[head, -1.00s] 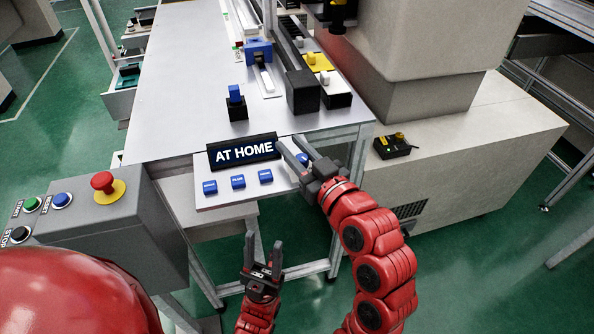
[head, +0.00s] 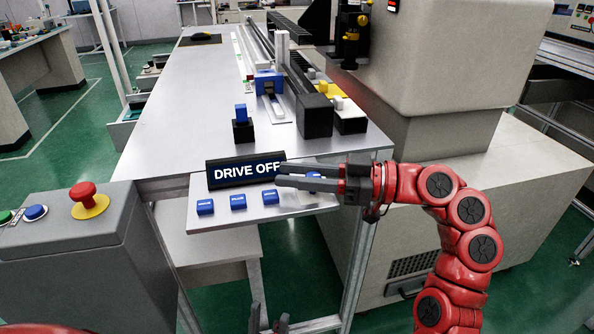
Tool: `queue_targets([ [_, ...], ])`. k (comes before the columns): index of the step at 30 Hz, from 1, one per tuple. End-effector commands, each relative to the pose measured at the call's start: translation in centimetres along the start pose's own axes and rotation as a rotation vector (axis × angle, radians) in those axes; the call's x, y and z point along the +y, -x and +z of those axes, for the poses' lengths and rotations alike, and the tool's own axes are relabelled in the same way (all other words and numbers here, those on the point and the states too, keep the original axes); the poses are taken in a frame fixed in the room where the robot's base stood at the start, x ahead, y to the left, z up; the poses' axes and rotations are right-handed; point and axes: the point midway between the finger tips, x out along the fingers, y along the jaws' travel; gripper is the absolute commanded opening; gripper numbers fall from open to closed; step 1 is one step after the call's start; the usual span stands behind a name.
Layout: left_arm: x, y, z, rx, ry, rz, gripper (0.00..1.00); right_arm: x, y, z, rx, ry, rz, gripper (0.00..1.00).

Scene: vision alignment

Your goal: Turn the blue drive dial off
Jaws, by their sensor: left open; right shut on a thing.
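The blue drive dial (head: 314,175) is at the right end of the small front panel, mostly hidden by my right gripper. My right gripper (head: 279,175) lies across it with its fingers pointing left and is shut on the dial. The dark sign (head: 246,170) behind the panel reads "DRIVE OFF". My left gripper (head: 269,317) is at the bottom edge, low in front of the panel, open and empty; only its fingertips show.
Several blue buttons (head: 238,202) sit left of the dial on the panel. A grey box (head: 70,245) with a red mushroom button (head: 83,191) stands at left. A blue block on a black base (head: 242,130) stands on the table (head: 180,120). A beige machine (head: 440,75) is at right.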

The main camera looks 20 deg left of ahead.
Motion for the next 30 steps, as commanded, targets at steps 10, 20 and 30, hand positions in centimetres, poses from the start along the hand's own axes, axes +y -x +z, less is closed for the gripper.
queue_targets([
  [10,-0.1,-2.3,-0.4,0.000,0.000,0.000,0.50,-0.5,0.0,-0.2,-0.001,-0.002,-0.158,0.00],
  [20,-0.1,-2.7,-0.5,0.000,0.000,0.000,0.50,-0.6,0.0,-0.1,0.001,0.001,-0.199,0.00],
  [30,-0.1,-2.7,-0.5,0.000,0.000,0.000,0.50,-0.6,0.0,-0.1,0.002,0.002,-0.200,0.34],
])
